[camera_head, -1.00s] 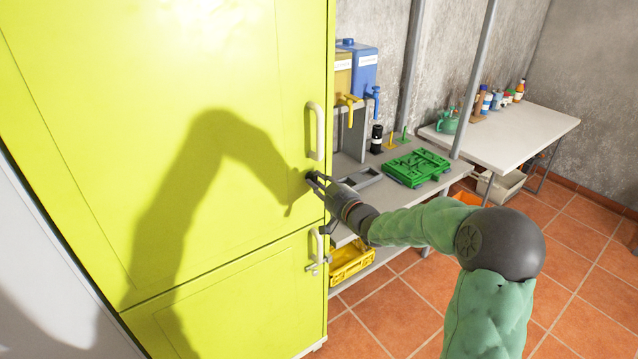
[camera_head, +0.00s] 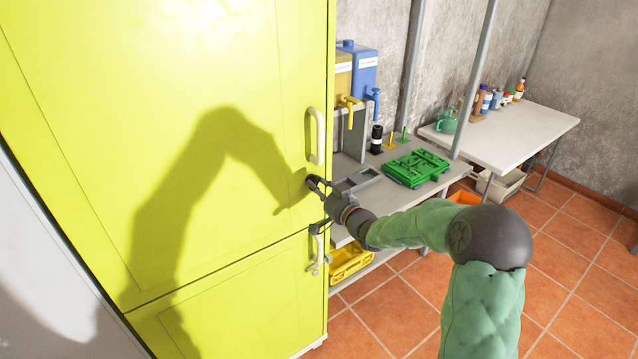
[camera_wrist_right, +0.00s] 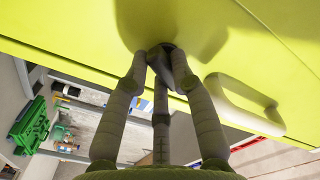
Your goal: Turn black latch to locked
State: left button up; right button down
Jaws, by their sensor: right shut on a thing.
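The yellow-green cabinet (camera_head: 220,80) fills the left of the head view. My right gripper (camera_head: 317,184) is at the edge of its upper door, just below the pale upper handle (camera_head: 317,135). In the right wrist view my right gripper's fingers (camera_wrist_right: 164,58) close on the dark latch (camera_wrist_right: 168,47) against the door. The fingers cover most of the latch, so its exact angle cannot be told. The upper handle also shows in the wrist view (camera_wrist_right: 245,105), to the right of the fingers. My left gripper is not in view.
A lower handle (camera_head: 317,247) is on the lower door. A grey bench to the right holds a green crate (camera_head: 416,167) and blue (camera_head: 360,70) and yellow containers. A yellow bin (camera_head: 350,263) is below it.

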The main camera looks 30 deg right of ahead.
jog(key=m+p, duration=0.6)
jog(key=m, duration=0.6)
jog(key=shift+a, duration=0.2)
dwell(0.4)
jog(key=c, duration=1)
grip_release()
jog(key=shift+c, duration=0.2)
jog(key=shift+s, duration=0.1)
jog(key=s, duration=1.2)
jog(key=shift+d, duration=0.4)
